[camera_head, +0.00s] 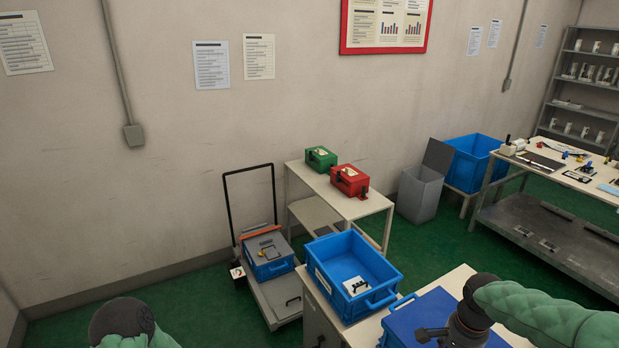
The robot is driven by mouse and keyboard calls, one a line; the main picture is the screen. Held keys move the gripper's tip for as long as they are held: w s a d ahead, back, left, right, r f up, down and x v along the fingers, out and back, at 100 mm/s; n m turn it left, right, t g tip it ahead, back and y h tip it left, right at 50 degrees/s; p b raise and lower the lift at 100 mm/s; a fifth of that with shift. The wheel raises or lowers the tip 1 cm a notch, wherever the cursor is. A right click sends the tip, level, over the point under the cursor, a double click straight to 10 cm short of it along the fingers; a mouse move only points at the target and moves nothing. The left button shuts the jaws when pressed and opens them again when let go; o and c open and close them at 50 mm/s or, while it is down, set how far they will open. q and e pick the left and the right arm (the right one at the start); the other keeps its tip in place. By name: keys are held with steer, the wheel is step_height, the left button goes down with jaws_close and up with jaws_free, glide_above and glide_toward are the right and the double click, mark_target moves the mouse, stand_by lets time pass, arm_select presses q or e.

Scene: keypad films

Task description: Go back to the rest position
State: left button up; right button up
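My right arm comes in from the right in a green sleeve. My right gripper (428,334) is dark and sits over the blue box (405,322) at the bottom of the view; whether its fingers are open or shut is not clear. Only a green-sleeved part of my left arm (122,322) shows at the bottom left, and its gripper is out of view. An open blue crate (325,252) stands on a light table left of the blue box. A white piece with dark marks (356,286) lies inside the crate.
A cart (272,300) carrying a closed blue box (268,266) stands left of the crate. Behind are a small table (345,208) with green (320,158) and red (349,180) cases, and a grey bin (418,198). A cluttered workbench (545,225) is at right. Green floor is clear at left.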

steer(key=a+f+n+y, duration=0.1)
steer(key=a+f+n, duration=0.2)
steer(key=a+f, duration=0.5)
steer(key=a+f+n+y, duration=0.2)
steer(key=a+f, duration=0.3)
steer(key=f, duration=0.5)
steer(key=s+a+f+n, duration=0.4)
steer(key=s+a+f, duration=0.6)
steer(key=f, duration=0.3)
steer(key=shift+s+n+y, duration=0.4)
steer(key=shift+s, duration=0.35)
steer(key=shift+a, duration=0.1)
